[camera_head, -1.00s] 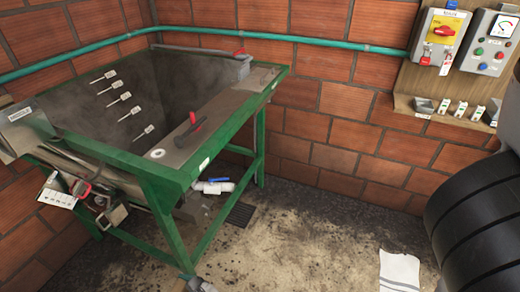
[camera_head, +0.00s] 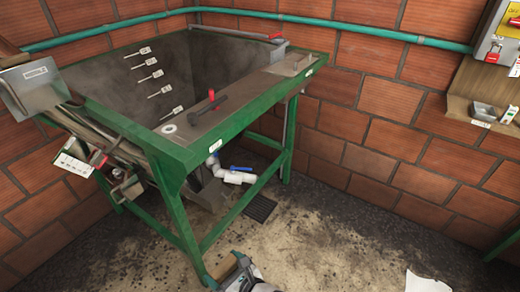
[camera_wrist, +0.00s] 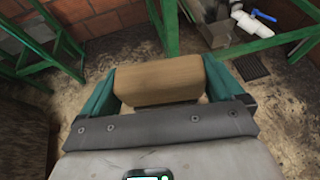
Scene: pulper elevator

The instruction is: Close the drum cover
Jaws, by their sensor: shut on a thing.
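A dark steel tank (camera_head: 225,55) stands in a green frame (camera_head: 250,111). A grey metal housing (camera_head: 32,86) with a label sits at its left end, above a sloping metal part. I cannot tell which part is the drum cover. My gripper (camera_head: 232,275) shows at the bottom edge of the head view, low in front of the frame and apart from the tank. In the wrist view its teal fingers are shut on a tan wooden block (camera_wrist: 158,78), held above the floor.
A red-tipped black handle (camera_head: 209,105) lies on the tank's flat top. A white pipe with a blue valve lever (camera_head: 238,175) is beneath. Red and yellow controls (camera_head: 505,30) and a wooden shelf (camera_head: 472,100) are on the brick wall at right. Open floor lies right of the frame.

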